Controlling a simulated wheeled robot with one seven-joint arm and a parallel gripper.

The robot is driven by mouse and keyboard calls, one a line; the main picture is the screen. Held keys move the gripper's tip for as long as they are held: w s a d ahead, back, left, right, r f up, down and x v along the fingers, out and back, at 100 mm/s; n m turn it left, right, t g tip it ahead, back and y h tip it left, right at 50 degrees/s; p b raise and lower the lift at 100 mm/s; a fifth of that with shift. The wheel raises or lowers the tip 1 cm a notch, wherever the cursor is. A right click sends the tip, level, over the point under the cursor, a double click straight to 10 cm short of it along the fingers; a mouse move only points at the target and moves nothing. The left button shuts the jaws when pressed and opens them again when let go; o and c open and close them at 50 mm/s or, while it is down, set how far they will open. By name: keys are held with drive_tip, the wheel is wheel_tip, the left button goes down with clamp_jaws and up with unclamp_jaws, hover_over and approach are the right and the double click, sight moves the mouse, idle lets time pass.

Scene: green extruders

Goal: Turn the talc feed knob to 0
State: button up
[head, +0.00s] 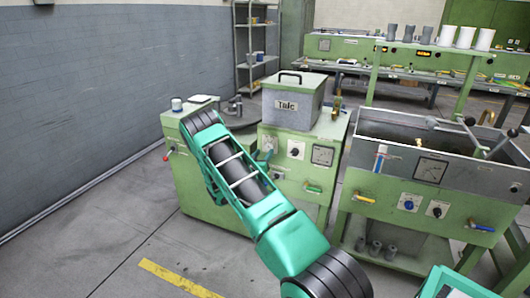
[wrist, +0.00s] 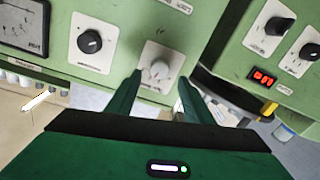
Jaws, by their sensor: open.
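The grey hopper labelled "TALC" (head: 292,102) stands on a green machine cabinet. Its front panel carries a light knob on a white plate (head: 270,144), a black knob (head: 296,149) and a dial gauge (head: 322,155). In the wrist view the pale knob (wrist: 158,70) appears between the tips of my open gripper (wrist: 160,77), one finger on each side. I cannot tell whether the fingers touch it. The black knob also shows in the wrist view (wrist: 90,42). Scale marks and labels are too small to read, so which knob is talc feed is unclear.
A neighbouring panel with black knobs (wrist: 273,26) and a red display (wrist: 263,77) is at the right of the wrist view. A green-framed tank (head: 375,130) stands to the right. Floor at left is clear.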

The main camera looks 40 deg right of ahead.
sight(268, 147)
drive_tip(key=shift+x, duration=2.35)
drive_tip(key=c, duration=1)
